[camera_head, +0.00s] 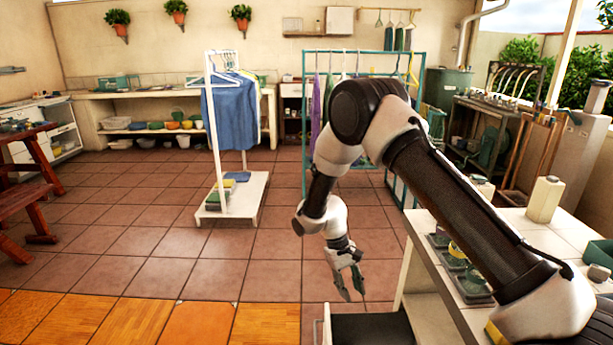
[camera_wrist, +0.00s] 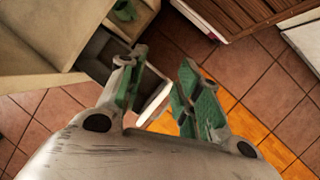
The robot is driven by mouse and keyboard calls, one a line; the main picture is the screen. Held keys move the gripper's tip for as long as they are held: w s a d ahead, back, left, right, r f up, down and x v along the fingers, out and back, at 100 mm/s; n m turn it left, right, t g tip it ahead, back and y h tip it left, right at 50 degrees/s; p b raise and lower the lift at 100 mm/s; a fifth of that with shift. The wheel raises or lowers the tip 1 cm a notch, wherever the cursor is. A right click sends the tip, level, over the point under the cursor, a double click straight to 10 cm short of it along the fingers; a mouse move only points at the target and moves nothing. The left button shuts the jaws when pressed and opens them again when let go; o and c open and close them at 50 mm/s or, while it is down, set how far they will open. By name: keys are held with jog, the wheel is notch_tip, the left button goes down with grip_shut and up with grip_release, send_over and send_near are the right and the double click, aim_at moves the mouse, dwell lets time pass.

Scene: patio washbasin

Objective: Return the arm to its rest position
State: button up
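My gripper (camera_head: 350,283) hangs at the end of my bent arm in the head view, pointing down over the tiled floor, left of the white counter (camera_head: 408,283). In the wrist view my gripper (camera_wrist: 168,92) shows two green-padded fingers spread apart with nothing between them. The forearm crosses the right half of the head view, above the counter, and hides part of the teal clothes rack (camera_head: 421,62).
A dark-topped open drawer or box (camera_head: 365,329) lies below my gripper. Bottles and a dark tray (camera_head: 470,283) stand on the counter. A white rack with blue shirts (camera_head: 232,122) stands mid-floor. A red wooden table (camera_head: 25,185) is at left. The central floor is clear.

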jog(key=s+d+r+t+y, duration=0.1)
jog(key=s+d+r, duration=0.35)
jog(key=r, duration=0.55)
jog(key=s+d+r+m+y, duration=0.1)
jog(key=s+d+r, duration=0.35)
jog(key=r, duration=0.55)
jog(key=s+d+r+t+y, duration=0.1)
jog(key=s+d+r, duration=0.4)
jog(key=r, duration=0.5)
jog(key=s+d+r+m+t, duration=0.3)
jog(key=s+d+r+t, duration=0.2)
jog(key=s+d+r, duration=0.4)
notch_tip(320, 180, up, 2)
jog(key=s, duration=0.2)
jog(key=shift+s+d+m+t, duration=0.2)
jog(key=shift+s+m+t, duration=0.1)
jog(key=shift+t, duration=0.1)
